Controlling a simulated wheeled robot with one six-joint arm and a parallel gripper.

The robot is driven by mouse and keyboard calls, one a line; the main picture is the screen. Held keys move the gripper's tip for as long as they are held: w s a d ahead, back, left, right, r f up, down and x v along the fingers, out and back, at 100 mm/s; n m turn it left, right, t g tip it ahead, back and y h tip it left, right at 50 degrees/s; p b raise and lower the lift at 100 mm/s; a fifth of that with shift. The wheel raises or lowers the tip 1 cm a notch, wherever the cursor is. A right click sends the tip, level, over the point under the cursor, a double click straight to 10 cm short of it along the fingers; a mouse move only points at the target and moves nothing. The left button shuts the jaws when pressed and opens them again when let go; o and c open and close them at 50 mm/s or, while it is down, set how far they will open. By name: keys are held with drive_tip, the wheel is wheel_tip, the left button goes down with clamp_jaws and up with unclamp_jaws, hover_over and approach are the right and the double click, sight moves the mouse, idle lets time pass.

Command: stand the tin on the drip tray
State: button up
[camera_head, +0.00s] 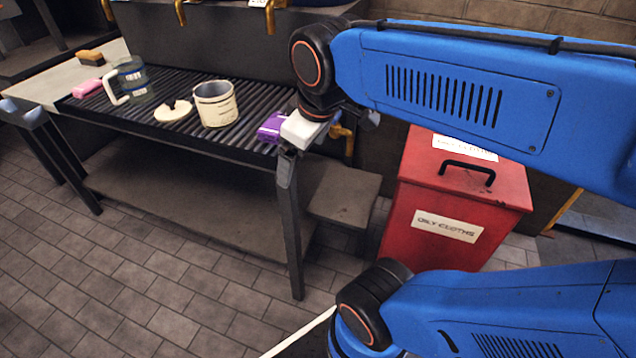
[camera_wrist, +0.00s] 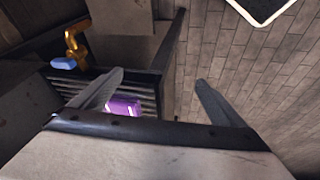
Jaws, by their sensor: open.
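A cream tin (camera_head: 215,104) stands upright and open-topped on the dark ribbed bench top (camera_head: 145,127) in the head view. A cream lid with a dark knob (camera_head: 173,111) lies to its left. I cannot tell for sure whether this ribbed surface is the drip tray. My gripper (camera_wrist: 160,77) is open and empty in the wrist view, its two fingers spread. It is at the bench's right end, apart from the tin and to its right. The tin is not seen in the wrist view.
A purple box (camera_head: 270,127) lies beside my gripper and shows in the wrist view (camera_wrist: 122,106). A glass jug (camera_head: 131,80), pink block (camera_head: 87,88) and brush (camera_head: 90,57) are farther left. A red bin (camera_head: 455,200) stands right.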

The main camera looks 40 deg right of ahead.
drive_tip(key=s+f+m, duration=0.4)
drive_tip(key=f, duration=0.1)
drive_tip(key=shift+s+d+m, duration=0.15)
drive_tip(key=shift+s+m, duration=0.25)
